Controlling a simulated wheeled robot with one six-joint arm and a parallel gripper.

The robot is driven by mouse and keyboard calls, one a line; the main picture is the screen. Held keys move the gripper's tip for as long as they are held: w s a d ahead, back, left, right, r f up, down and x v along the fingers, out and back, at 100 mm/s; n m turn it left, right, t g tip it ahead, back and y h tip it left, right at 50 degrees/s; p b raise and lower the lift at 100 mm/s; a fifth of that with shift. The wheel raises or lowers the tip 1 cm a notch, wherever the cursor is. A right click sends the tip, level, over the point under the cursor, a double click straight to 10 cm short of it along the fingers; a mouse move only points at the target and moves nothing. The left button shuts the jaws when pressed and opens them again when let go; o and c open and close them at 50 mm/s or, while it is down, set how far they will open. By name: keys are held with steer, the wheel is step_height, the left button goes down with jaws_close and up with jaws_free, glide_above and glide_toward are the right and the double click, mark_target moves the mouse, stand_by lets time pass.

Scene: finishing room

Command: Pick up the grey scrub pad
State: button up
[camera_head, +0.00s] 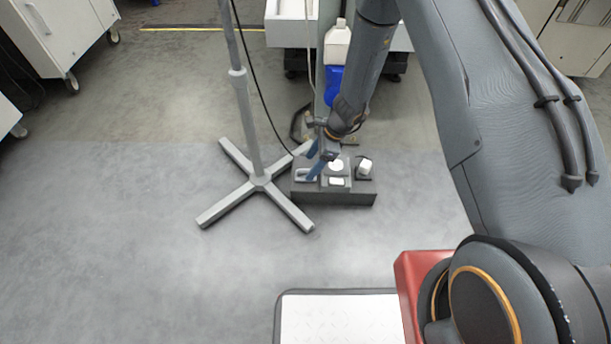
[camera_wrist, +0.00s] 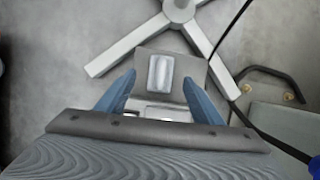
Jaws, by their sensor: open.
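The grey scrub pad (camera_wrist: 160,73) appears as a small grey rectangle with a paler rim, lying on one end of a dark grey block (camera_wrist: 194,66) in the wrist view. In the head view the pad (camera_head: 301,175) is at the block's left end, partly covered by a blue finger. My gripper (camera_head: 312,163) is open and empty, pointing down over that end of the block. In the wrist view the pad shows between the two blue fingertips of my gripper (camera_wrist: 159,79). I cannot tell the exact height left between fingertips and pad.
The block (camera_head: 330,198) also carries a white round piece (camera_head: 336,165) and a white piece (camera_head: 365,166) at the right. A grey stand (camera_head: 259,181) with a cross-shaped foot stands close on the left. A white bottle (camera_head: 337,44) and a blue container (camera_head: 333,82) are behind.

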mark_target(308, 169)
steer(key=b+x, duration=0.3)
steer(key=x, duration=0.2)
steer(key=shift+w+d+f, duration=0.15)
steer(key=shift+d, duration=0.05)
steer(key=c, duration=1.2)
steer(key=shift+o, duration=0.2)
step_height(308, 169, up, 10)
steer(key=p, duration=0.4)
steer(key=shift+p, duration=0.35)
steer(key=o, duration=0.3)
steer(key=shift+c, duration=0.8)
